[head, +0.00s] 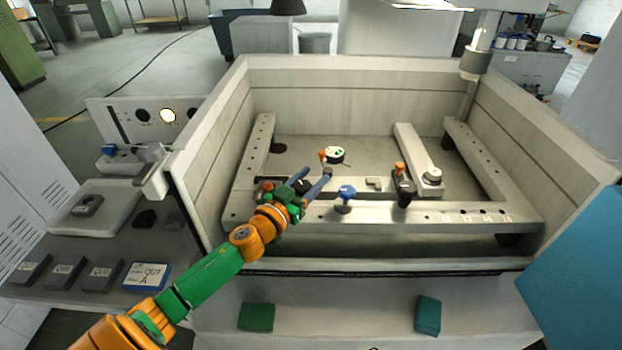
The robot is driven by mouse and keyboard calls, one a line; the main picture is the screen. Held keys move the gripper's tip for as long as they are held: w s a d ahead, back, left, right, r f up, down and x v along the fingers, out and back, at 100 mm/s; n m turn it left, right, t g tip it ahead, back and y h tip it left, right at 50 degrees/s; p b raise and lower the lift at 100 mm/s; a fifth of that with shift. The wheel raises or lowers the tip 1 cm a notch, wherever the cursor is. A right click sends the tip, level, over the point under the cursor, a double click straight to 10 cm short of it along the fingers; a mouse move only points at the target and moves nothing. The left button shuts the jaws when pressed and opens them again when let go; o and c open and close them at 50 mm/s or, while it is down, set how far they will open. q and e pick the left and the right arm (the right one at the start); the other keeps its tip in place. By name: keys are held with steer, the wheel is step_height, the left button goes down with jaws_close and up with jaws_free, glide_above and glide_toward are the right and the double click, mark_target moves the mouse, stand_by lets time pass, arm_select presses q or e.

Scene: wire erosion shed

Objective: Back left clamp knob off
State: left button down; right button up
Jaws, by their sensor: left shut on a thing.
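My left gripper (316,172) reaches over the front beam into the tank, its two blue-grey fingers pointing up and right. It is shut on what looks like the orange knob (323,156) at its fingertips; the fingers hide its lower part. A blue knob (346,192) stands upright on the front beam, right of the gripper. An orange-topped clamp (399,170) stands farther right. Another orange knob (268,186) shows at the left, partly behind my gripper. My right gripper is out of view.
A second blue knob (108,150) sits on the left ledge. A pale tray (125,222) and several dark blocks occupy the left shelf. A nozzle column (475,62) stands back right.

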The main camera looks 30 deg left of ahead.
arm_select(q)
steer(key=shift+y, duration=0.4)
steer(key=shift+a+n+y, duration=0.15)
steer(key=shift+n+y, duration=0.55)
steer(key=shift+n, duration=0.1)
steer(key=shift+s+a+n+g+y+b, duration=0.15)
steer(key=shift+a+n+g+y+b, duration=0.2)
steer(key=shift+n+g+y+b, duration=1.2)
steer(key=shift+s+a+n+g+y+b, duration=0.3)
steer(key=shift+n+y+b, duration=0.75)
steer(key=shift+y+b, duration=1.15)
steer(key=shift+s+a+n+g+y+b, duration=0.1)
steer(key=shift+a+n+g+y+b, duration=0.3)
steer(key=shift+n+g+y+b, duration=1.15)
steer(key=shift+t+y, duration=0.4)
steer(key=shift+t, duration=0.1)
steer(key=shift+c, duration=1.4)
jaws_free()
steer(key=shift+m, duration=0.25)
